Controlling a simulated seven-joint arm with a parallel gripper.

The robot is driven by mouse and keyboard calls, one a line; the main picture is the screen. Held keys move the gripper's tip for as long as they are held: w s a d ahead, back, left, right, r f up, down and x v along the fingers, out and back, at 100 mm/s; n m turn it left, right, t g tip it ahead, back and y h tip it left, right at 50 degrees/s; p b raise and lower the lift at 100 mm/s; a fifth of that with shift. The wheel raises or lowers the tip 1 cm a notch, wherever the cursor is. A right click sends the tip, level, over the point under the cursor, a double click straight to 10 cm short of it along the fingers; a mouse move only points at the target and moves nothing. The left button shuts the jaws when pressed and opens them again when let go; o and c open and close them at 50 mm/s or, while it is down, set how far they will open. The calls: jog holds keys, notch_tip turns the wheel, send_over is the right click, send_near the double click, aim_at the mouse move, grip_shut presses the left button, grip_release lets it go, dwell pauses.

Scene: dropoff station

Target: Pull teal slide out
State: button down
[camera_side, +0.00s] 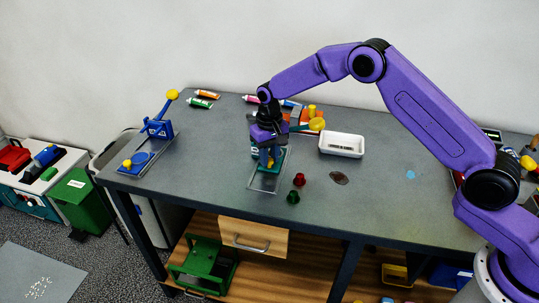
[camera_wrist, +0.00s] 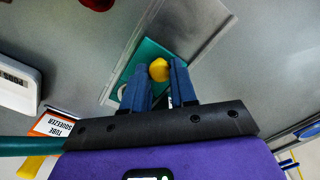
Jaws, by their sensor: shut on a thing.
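The teal slide (camera_side: 276,168) sits on a flat grey track (camera_side: 263,185) on the table, under my gripper (camera_side: 268,156) in the side view. In the wrist view the slide is a teal plate (camera_wrist: 147,50) with a round yellow knob (camera_wrist: 159,69). The blue fingers of my gripper (camera_wrist: 160,77) stand on either side of the knob and are shut on it. The fingers and wrist hide part of the slide. The bare grey track (camera_wrist: 190,32) runs on past the slide's end.
A white tray (camera_side: 342,145) stands to the right. Red (camera_side: 299,180) and green (camera_side: 293,197) small pieces lie just right of the track. A blue lever device (camera_side: 150,150) stands at the left. Several coloured items sit behind my gripper. The front left tabletop is clear.

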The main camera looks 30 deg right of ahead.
jog(key=s+a, duration=0.6)
jog(key=shift+s+a, duration=0.1)
jog(key=shift+a, duration=0.1)
jog(key=c, duration=0.9)
grip_release()
jog(key=shift+s+a, duration=0.1)
jog(key=shift+r, duration=0.45)
notch_tip(320, 180, up, 17)
jog(key=shift+f, duration=0.2)
